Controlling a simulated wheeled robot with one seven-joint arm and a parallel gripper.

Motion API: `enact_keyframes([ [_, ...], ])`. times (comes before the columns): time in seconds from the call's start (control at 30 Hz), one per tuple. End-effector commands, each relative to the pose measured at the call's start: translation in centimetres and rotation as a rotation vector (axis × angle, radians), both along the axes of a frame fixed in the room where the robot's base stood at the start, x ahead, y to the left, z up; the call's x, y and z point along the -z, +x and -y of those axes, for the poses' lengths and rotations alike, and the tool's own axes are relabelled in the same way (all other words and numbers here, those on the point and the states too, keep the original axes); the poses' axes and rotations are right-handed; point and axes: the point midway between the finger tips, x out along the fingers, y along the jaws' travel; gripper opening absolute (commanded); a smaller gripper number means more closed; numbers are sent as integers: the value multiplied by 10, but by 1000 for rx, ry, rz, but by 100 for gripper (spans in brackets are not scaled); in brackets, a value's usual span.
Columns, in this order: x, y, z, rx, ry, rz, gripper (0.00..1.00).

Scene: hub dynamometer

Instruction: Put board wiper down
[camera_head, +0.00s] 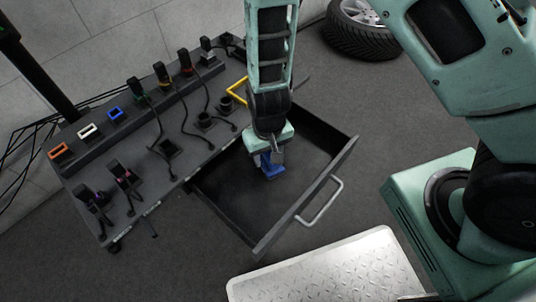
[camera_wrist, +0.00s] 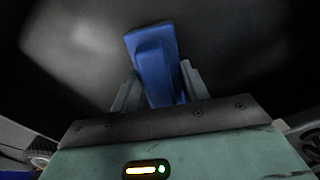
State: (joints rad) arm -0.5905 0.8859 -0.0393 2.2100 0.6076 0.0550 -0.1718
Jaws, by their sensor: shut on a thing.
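The board wiper is a blue block (camera_head: 271,170), seen in the head view below my gripper (camera_head: 268,156), over the open drawer (camera_head: 225,205). In the wrist view the blue wiper (camera_wrist: 153,62) sits between the two grey fingers of my gripper (camera_wrist: 155,90). My gripper is shut on it and points down into the drawer. The wiper is at or just above the dark drawer floor; I cannot tell if it touches. The part of the wiper between the fingers is partly hidden.
The drawer has a pale handle (camera_head: 322,203) at its front. A grey bench (camera_head: 130,195) with black cables and coloured sockets stands to the left. A metal tread plate (camera_head: 320,270) lies in front, and a tyre (camera_head: 362,30) is at the back. The rest of the drawer looks empty.

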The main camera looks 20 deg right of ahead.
Motion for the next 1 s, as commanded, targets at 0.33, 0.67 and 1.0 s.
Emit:
enact_keyframes([
  [0.33,2,0,0,-1,0,0,67],
  [0.67,-2,0,0,0,0,0,67],
  [1.0,-66,1,-1,-2,2,4,67],
])
